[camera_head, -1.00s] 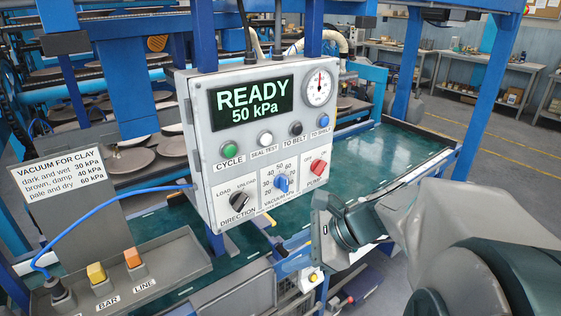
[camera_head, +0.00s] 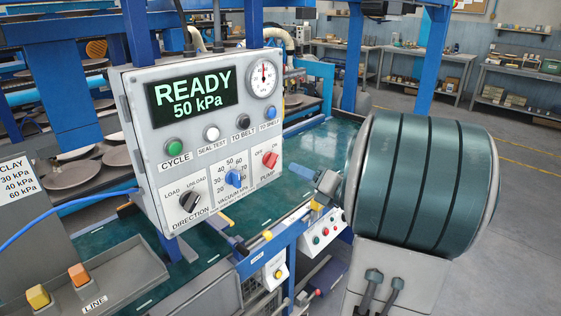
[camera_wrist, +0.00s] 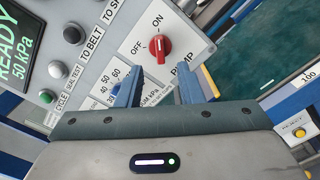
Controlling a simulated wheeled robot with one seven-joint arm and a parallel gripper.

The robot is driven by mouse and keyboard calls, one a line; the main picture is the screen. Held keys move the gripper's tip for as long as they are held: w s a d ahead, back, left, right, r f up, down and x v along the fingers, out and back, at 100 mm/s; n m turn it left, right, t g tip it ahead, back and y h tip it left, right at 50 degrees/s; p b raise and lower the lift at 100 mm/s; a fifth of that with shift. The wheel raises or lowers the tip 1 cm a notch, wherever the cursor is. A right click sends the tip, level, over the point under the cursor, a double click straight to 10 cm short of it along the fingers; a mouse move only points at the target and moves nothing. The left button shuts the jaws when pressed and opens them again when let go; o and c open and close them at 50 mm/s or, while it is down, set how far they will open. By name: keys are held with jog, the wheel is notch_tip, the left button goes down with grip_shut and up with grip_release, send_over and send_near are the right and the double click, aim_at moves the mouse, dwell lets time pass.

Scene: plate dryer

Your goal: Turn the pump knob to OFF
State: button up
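The pump knob (camera_head: 270,159) is a red dial at the lower right of the grey control panel (camera_head: 150,202), above the word PUMP. It also shows in the wrist view (camera_wrist: 159,48), with OFF to its left and ON above it. Its white mark appears to point toward ON. My gripper (camera_wrist: 158,72) is open, with two blue fingers apart and nothing between them. The knob lies just beyond the fingertips, roughly midway across their gap, and they do not appear to touch it. In the head view my arm hides most of the gripper.
The blue vacuum dial (camera_head: 232,178) sits left of the pump knob, and the black direction knob (camera_head: 190,202) farther left. Several push buttons line the panel above. The display (camera_head: 192,98) reads READY 50 kPa. A green belt (camera_head: 330,140) runs behind the panel.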

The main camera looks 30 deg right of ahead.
aim_at(276, 161)
jog(key=p+x, duration=0.1)
jog(key=x, duration=0.6)
jog(key=shift+w, duration=0.15)
grip_shut()
